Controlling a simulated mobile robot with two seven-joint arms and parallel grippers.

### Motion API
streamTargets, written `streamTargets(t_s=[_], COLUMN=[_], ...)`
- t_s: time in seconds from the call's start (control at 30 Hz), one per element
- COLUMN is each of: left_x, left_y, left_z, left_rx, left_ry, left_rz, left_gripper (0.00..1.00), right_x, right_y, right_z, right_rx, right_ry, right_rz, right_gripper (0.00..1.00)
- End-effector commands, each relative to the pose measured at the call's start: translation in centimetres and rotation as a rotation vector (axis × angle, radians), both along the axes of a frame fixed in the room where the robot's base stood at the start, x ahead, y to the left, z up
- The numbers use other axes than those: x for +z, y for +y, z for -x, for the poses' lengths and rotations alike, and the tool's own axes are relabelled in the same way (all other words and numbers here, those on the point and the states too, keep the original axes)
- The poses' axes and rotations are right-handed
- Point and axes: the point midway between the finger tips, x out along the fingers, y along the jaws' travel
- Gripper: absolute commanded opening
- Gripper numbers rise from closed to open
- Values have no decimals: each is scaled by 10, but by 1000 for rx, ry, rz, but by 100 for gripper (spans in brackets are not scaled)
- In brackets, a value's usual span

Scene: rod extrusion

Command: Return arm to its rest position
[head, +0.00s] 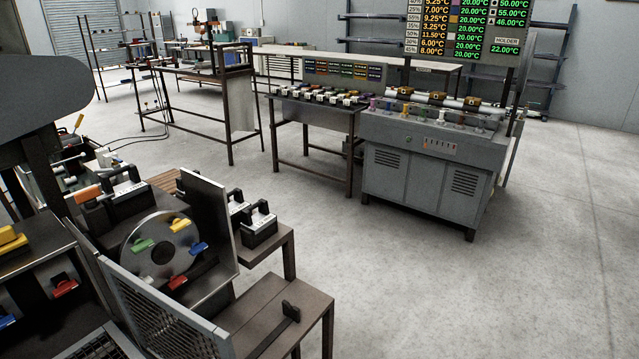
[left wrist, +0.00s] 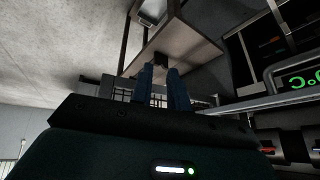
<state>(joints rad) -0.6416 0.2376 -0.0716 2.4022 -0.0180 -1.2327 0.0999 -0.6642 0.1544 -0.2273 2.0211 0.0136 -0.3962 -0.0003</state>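My left gripper (left wrist: 163,72) shows in the left wrist view. Its two blue fingers stand apart with a narrow gap between them, and I see nothing held in the gap. Beyond the fingertips is a brown table top (left wrist: 188,48) with a small dark block at its edge; I cannot tell how far away it is. Neither gripper shows in the head view. My right gripper is in no view.
In the head view, a machine with a round disc (head: 160,246) and colored handles stands at the left. A small table (head: 262,318) carries a black upright piece. A grey cabinet bench (head: 430,160) stands at the back. The floor (head: 480,290) at the right is clear.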

Motion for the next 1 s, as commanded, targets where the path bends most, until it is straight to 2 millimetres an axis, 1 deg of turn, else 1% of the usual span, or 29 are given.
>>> streamTargets(t_s=[0.1, 0.37, 0.77, 1.0], left_x=[4, 15, -20, -46], left_y=[-13, -37, -56, -76], left_z=[9, 30, -3, -21], left_rx=[-7, -41, -93, -135], left_ry=[72, 215, 20, -167], left_rz=[20, 56, 100, 155], left_gripper=[17, 17, 17, 17], right_x=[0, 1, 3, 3], right_y=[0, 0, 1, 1], right_z=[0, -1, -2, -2], right_rx=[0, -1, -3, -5], right_ry=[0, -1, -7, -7], right_rz=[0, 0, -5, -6], right_gripper=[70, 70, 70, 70])
